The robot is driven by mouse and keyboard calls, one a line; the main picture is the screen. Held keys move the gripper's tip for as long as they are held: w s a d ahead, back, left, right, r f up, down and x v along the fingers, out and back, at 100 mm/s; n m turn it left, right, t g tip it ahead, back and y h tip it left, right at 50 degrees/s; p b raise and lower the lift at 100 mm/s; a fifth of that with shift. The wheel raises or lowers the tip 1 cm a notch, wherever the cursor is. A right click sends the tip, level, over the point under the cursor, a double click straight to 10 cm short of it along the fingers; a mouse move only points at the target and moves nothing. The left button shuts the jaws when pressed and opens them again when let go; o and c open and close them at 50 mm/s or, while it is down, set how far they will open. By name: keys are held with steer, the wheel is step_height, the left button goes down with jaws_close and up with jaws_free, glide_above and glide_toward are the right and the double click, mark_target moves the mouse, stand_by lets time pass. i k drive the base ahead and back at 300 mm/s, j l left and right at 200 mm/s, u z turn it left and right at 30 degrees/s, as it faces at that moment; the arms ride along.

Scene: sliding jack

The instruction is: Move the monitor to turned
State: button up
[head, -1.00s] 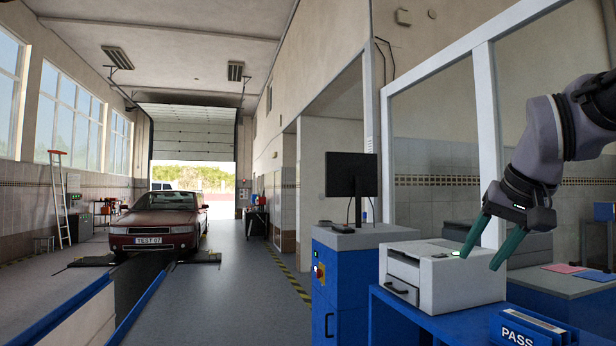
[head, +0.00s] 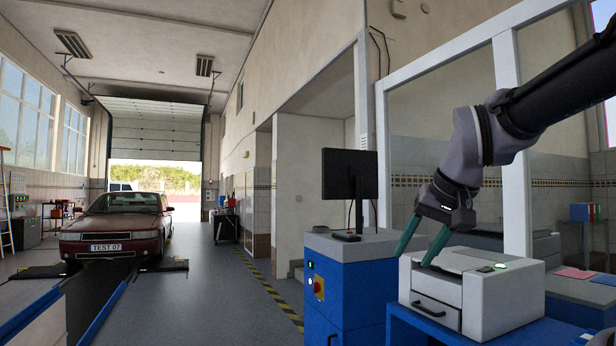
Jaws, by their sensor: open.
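The black monitor (head: 350,175) stands upright on the grey top of a blue cabinet (head: 350,275), its dark flat face toward me and angled a little. A cable hangs beside its stand. My gripper (head: 417,257) is open, its two green fingers pointing down, to the right of the monitor and apart from it. The fingertips overlap the left part of the white printer (head: 475,290) in the picture; I cannot tell whether they touch it. Nothing is between the fingers.
The printer sits on a blue desk (head: 555,335) at the right. A white-framed partition (head: 510,110) rises behind my arm. A red car (head: 118,228) stands over a pit at the left. The grey floor (head: 215,300) between car and cabinet is clear.

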mark_target(340, 167)
steer(key=i+l, duration=0.15)
steer(key=i, duration=0.35)
steer(key=i+l, duration=0.2)
steer(key=i, duration=0.3)
steer(key=i+l+u, duration=0.1)
steer(key=i, duration=0.4)
